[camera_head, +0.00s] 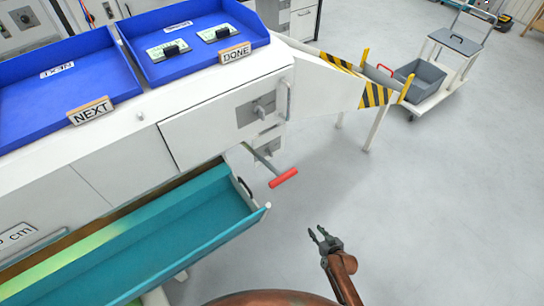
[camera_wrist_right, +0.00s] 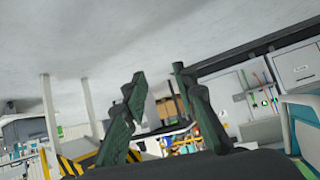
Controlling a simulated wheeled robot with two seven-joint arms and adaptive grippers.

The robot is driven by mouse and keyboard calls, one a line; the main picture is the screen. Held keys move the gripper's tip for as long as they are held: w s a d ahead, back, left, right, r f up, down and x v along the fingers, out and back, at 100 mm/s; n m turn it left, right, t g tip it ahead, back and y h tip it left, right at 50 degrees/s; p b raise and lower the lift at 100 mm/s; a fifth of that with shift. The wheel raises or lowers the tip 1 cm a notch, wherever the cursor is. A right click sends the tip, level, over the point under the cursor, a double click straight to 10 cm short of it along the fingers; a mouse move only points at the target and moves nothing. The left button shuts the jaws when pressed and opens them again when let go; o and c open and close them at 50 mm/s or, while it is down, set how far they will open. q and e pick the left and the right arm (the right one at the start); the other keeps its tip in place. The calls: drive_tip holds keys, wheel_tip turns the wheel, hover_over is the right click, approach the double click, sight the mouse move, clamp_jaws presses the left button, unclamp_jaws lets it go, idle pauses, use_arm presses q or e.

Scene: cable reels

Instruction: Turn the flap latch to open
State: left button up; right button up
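The white flap panel (camera_head: 215,117) is on the front of the white machine in the head view. A grey latch (camera_head: 264,107) on a square plate sits near its right end, beside a vertical grey bar handle. My right gripper (camera_head: 322,236) is over the floor at the lower middle, below and right of the latch and well apart from it. Its fingers are spread, and in the right wrist view the gripper (camera_wrist_right: 160,105) shows a gap with nothing between the fingers. My left gripper is not in view.
A lever with a red grip (camera_head: 284,178) sticks out below the panel. A teal trough (camera_head: 190,235) runs along the lower left. A striped chute (camera_head: 340,85) juts out right of the latch. Blue trays (camera_head: 62,82) lie on top. The floor (camera_head: 440,200) at right is clear.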

drive_tip(key=w+a+r+n+t+y+b, duration=0.25)
drive_tip(key=w+a+r, duration=0.55)
drive_tip(key=w+r, duration=0.45)
drive_tip(key=n+t+y+b, duration=0.1)
drive_tip(key=t+y+b, duration=0.1)
drive_tip(key=y+b, duration=0.15)
approach(272, 153)
drive_tip(key=w+f, duration=0.1)
drive_tip(key=w, duration=0.1)
drive_tip(key=shift+y, duration=0.3)
drive_tip(key=x, duration=0.7)
drive_tip(key=shift+s+a+r+b, duration=0.15)
drive_tip(key=shift+s+a+b, duration=0.05)
drive_tip(key=shift+a+b, duration=0.15)
drive_tip(key=shift+w+a, duration=0.2)
drive_tip(key=shift+w, duration=0.25)
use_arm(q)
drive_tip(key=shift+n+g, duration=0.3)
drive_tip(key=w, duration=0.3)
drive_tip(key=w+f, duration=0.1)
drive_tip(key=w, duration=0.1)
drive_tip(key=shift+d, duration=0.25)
use_arm(e)
drive_tip(key=shift+c, duration=0.7)
clamp_jaws()
